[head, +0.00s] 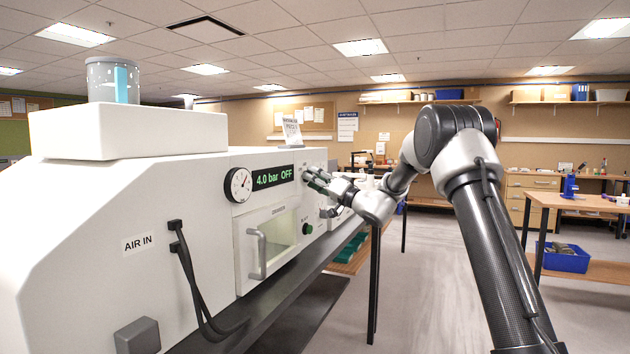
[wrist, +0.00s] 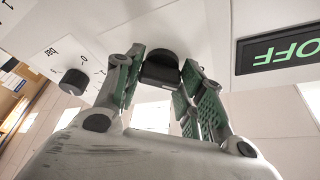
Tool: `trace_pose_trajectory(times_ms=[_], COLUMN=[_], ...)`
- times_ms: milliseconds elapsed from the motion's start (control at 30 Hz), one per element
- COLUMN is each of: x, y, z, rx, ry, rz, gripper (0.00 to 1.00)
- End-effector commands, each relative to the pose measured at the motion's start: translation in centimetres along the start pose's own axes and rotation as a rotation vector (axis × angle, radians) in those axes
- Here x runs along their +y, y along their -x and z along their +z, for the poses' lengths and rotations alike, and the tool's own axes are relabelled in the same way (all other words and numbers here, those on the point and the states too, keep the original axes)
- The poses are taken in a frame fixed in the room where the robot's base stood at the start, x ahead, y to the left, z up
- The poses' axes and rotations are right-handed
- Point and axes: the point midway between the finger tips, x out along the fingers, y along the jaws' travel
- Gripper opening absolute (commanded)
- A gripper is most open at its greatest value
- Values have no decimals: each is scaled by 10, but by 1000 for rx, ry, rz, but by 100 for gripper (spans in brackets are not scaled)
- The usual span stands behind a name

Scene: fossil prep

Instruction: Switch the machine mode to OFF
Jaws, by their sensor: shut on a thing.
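The white machine (head: 190,205) fills the left of the head view. Its dark display (head: 272,177) reads "4.0 bar OFF" in green. The display also shows upside down in the wrist view (wrist: 285,50), reading OFF. My gripper (head: 312,178) is at the machine's front panel, just right of the display. In the wrist view my gripper (wrist: 160,82) has its green-padded fingers on both sides of a black round knob (wrist: 160,67), shut on it. The knob's pointer and the labels around it are hidden or cut off.
A second black knob (wrist: 74,82) with a "bar" scale sits beside the held one. A pressure gauge (head: 238,185), a door handle (head: 258,250) and a green button (head: 307,228) are on the front. A table with a blue bin (head: 565,257) under it stands right.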

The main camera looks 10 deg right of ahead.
Motion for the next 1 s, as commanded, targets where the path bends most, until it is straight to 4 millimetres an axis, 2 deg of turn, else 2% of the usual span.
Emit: trace_pose_trajectory(times_ms=[67,100,200,500,600,767,1000], x=[2,2,1,1,1,1,2], y=[1,1,1,1,7,35,89], z=[3,3,2,1,0,0,0], rx=[-6,-6,-5,-2,-2,-1,-1], ry=[-1,-1,-1,-1,-1,-1,-2], rz=[3,3,2,2,3,4,4], gripper=[15,45,61,61,61,61,61])
